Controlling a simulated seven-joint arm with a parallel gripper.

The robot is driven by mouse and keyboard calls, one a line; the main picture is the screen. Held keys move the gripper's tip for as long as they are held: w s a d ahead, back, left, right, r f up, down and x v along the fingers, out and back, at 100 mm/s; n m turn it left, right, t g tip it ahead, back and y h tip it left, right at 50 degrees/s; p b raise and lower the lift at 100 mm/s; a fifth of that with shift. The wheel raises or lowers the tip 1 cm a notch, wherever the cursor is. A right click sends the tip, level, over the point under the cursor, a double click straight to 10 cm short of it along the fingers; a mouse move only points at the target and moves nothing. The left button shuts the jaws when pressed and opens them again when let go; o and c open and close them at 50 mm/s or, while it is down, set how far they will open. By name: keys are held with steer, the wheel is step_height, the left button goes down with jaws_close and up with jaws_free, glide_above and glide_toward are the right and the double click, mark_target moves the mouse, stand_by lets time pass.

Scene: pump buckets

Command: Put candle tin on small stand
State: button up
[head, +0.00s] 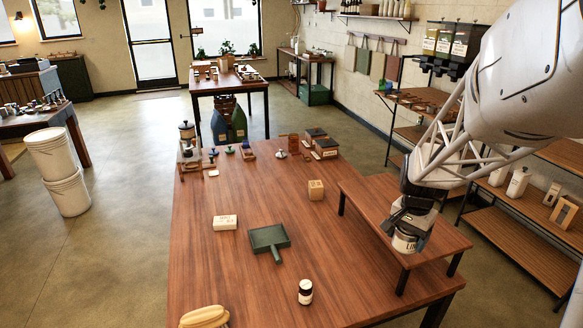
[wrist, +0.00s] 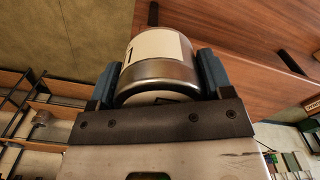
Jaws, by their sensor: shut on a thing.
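The candle tin (head: 405,243) is a short silver tin with a pale label, held at the lower end of my gripper (head: 409,222). In the wrist view the tin (wrist: 158,62) sits between the two blue fingers of my gripper (wrist: 157,75), which are shut on its sides. The small stand (head: 372,193) is a low wooden platform with black legs on the right of the table. In the head view the tin overlaps the near part of the stand's top. I cannot tell whether it touches it. My arm and gripper hide part of the stand.
The stand is on a wooden table (head: 205,265). A green dustpan (head: 268,239), white box (head: 225,222), small wooden block (head: 316,190), dark jar (head: 305,291) and brush (head: 204,317) lie left of it. The far part of the stand's top is clear.

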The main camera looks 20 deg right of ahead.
steer(key=w+d, duration=0.2)
steer(key=w, duration=0.2)
steer(key=w+d+f, duration=0.1)
steer(key=w+d, duration=0.2)
steer(key=w, duration=0.1)
steer(key=w+d, duration=0.3)
steer(key=w, duration=0.1)
steer(key=shift+w+f, duration=0.2)
steer(key=shift+w, duration=0.1)
steer(key=shift+w+d, duration=0.1)
steer(key=shift+w+d, duration=0.1)
steer(key=shift+w, duration=0.1)
steer(key=shift+w+f, duration=0.1)
steer(key=shift+f, duration=1.7)
steer(key=shift+f, duration=0.1)
steer(key=o, duration=1)
